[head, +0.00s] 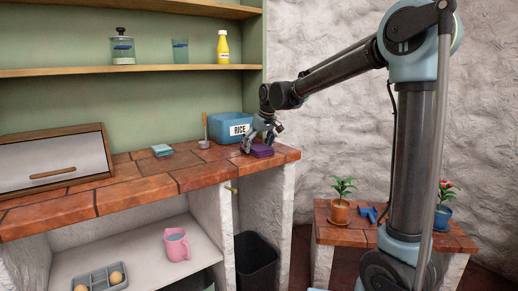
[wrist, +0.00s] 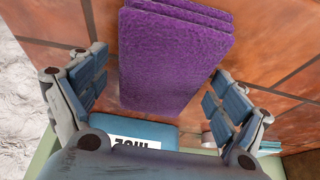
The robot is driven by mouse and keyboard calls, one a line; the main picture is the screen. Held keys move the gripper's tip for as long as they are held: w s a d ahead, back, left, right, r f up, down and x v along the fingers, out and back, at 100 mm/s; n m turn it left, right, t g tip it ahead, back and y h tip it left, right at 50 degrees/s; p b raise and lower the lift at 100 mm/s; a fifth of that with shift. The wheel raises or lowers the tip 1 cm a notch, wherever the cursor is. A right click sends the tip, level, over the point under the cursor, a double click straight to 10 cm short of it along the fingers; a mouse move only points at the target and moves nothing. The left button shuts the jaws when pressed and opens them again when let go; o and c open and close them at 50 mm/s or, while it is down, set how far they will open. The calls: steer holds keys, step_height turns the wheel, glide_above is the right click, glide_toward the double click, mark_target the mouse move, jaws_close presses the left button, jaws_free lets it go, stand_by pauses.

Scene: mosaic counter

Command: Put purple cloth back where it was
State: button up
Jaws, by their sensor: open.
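The purple cloth (head: 262,151) is folded in layers and lies on the tiled counter (head: 128,187) near its right end. In the wrist view the cloth (wrist: 172,60) lies ahead of my gripper and partly between its fingers. My gripper (head: 262,143) is just above and beside the cloth, in front of the blue rice bin. In the wrist view my gripper (wrist: 160,95) has its two padded fingers spread wide, one on each side of the cloth. Neither finger visibly closes on it.
The blue rice bin (head: 228,126) stands behind the gripper. A ladle in a small pot (head: 205,143) and a folded teal cloth (head: 162,150) lie to the left. A bread box (head: 55,160) fills the counter's left.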

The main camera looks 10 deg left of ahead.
steer(key=v, duration=1.2)
steer(key=s+d+f+m, duration=0.1)
steer(key=s+d+f, duration=0.1)
steer(key=d, duration=0.5)
steer(key=s+d+f+m, duration=0.1)
steer(key=d, duration=0.6)
steer(key=s+d+f+m+h, duration=0.1)
steer(key=s+d+f, duration=0.25)
steer(key=d, duration=0.35)
steer(key=s+d+f+m+h, duration=0.1)
steer(key=s+d+f+m, duration=0.1)
steer(key=s+d+f, duration=0.3)
steer(key=s+d+f+m+h, duration=0.1)
steer(key=s+d+f+m, duration=0.3)
steer(key=s+d+f, duration=1.2)
steer(key=shift+s+f+m+g, duration=0.3)
steer(key=shift+s+f, duration=0.05)
